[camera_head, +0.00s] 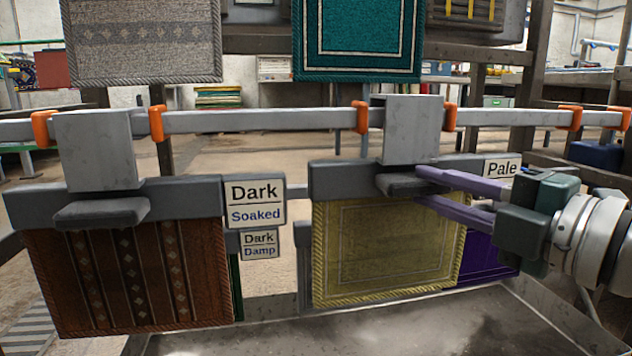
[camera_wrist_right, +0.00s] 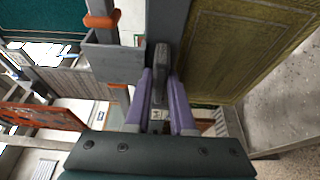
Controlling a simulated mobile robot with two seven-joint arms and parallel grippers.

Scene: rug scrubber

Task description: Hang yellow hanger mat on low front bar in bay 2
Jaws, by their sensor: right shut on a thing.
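The yellow mat (camera_head: 385,245) hangs upright from its grey hanger bar (camera_head: 345,180), right of centre in the head view. Its square hook (camera_head: 412,130) is in front of or over the low front bar (camera_head: 260,119), between two orange clips; I cannot tell whether it rests on it. My right gripper (camera_head: 414,187) reaches in from the right, shut on the hanger's grey tab below the hook. In the right wrist view, purple fingers (camera_wrist_right: 162,92) flank this tab (camera_wrist_right: 161,65), with the yellow mat (camera_wrist_right: 232,48) to the right. My left gripper is out of view.
A brown patterned mat (camera_head: 130,275) hangs at the left on the same bar. A purple mat (camera_head: 490,258) is behind the yellow one. Signs read Dark Soaked (camera_head: 255,203), Dark Damp (camera_head: 259,244) and Pale (camera_head: 502,168). Grey and teal mats (camera_head: 360,35) hang above. A tray (camera_head: 420,325) lies below.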

